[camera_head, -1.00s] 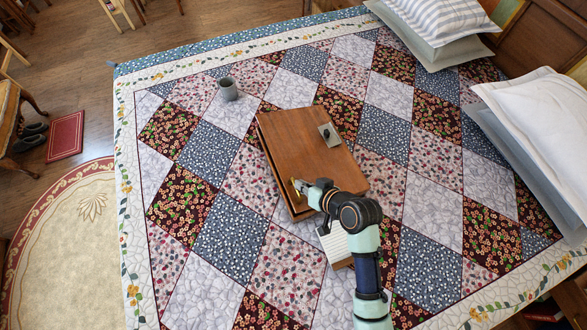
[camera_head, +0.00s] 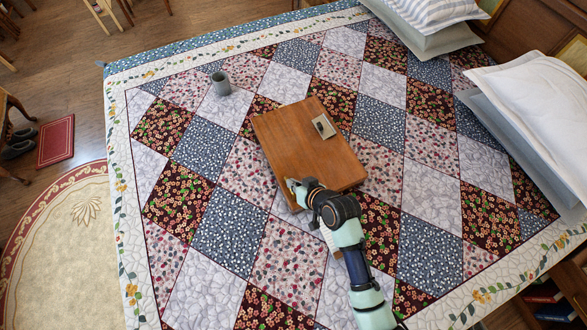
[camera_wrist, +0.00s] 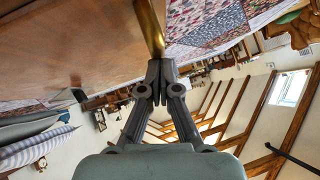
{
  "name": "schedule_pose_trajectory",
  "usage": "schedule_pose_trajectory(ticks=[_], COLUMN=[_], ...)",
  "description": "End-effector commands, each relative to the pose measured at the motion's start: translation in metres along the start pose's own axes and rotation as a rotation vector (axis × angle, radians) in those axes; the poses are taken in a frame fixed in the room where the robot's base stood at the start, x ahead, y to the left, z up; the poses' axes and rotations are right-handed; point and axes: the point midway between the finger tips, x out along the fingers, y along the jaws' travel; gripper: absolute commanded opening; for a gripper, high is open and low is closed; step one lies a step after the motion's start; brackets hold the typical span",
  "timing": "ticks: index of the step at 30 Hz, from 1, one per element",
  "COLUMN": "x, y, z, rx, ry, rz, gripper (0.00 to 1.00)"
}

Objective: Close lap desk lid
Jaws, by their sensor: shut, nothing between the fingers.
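The lap desk (camera_head: 300,140) is a brown wooden box lying on the patchwork bedspread. Its lid has a small metal plate (camera_head: 324,126) near the right edge and looks lying nearly flat over the box. I cannot tell whether a gap is left under it. My gripper (camera_head: 291,184) is at the lid's near left corner, with its fingers shut and empty. In the wrist view, my gripper (camera_wrist: 158,64) has its fingertips by a brass-coloured strip (camera_wrist: 150,25) along the edge of the wooden surface (camera_wrist: 70,45). Touching or just apart is unclear.
A grey mug (camera_head: 220,83) stands on the bedspread (camera_head: 205,140) up and left of the desk. A pale pad (camera_head: 329,238) is mostly hidden behind my arm. Pillows (camera_head: 530,100) lie at the right. The bedspread around the desk is otherwise clear.

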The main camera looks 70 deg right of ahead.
Motion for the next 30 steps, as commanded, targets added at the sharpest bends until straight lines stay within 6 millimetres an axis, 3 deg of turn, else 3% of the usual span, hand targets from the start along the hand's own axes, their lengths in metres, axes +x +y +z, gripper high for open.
schedule_pose_trajectory(ticks=[2,8,11,22,30], x=[0.004,-0.015,-0.033,-0.114,-0.128], y=[0.002,-0.005,-0.012,-0.015,-0.017], z=[0.011,-0.008,-0.03,-0.026,-0.027], rx=[0.002,0.0,-0.005,-0.005,-0.006], ry=[-0.024,-0.021,-0.012,-0.004,-0.004], rz=[0.002,-0.001,-0.004,-0.004,-0.005], gripper=[0.0,0.0,0.0,0.0,0.0])
